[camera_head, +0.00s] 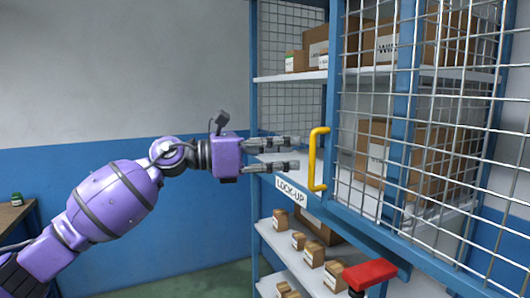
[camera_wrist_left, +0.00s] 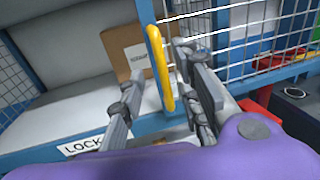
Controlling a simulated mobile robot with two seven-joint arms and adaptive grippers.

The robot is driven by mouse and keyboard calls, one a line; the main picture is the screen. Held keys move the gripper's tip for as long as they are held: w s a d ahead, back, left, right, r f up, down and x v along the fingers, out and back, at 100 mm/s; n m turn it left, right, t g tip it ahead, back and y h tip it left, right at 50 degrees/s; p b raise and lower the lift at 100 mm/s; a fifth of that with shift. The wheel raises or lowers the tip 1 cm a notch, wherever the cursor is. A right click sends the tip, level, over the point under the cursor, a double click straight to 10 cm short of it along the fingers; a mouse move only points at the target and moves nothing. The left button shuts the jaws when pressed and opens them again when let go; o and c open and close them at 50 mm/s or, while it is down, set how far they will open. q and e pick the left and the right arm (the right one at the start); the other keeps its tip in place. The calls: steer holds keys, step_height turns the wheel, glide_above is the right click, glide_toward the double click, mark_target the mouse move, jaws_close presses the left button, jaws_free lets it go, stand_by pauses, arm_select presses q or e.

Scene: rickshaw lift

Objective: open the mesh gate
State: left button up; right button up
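The mesh gate (camera_head: 402,85) is wire mesh in a blue frame, on the right of the head view. Its yellow handle (camera_head: 316,160) stands upright on the left frame post. My left gripper (camera_head: 297,154) is open, with its fingers pointing right at the handle. The fingertips look just short of the handle in the head view. In the left wrist view the yellow handle (camera_wrist_left: 161,70) shows between the two spread fingers of the left gripper (camera_wrist_left: 156,68). I cannot see contact. My right gripper is not in view.
White shelves (camera_head: 290,77) with several cardboard boxes stand behind the gate. A "LOCK-UP" label (camera_head: 291,190) is on a shelf edge. A red object (camera_head: 370,272) stands low in front of the gate. A wooden table (camera_head: 12,215) is at far left.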

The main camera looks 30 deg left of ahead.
arm_select(q)
steer(key=v, duration=0.5)
stand_by(0.4)
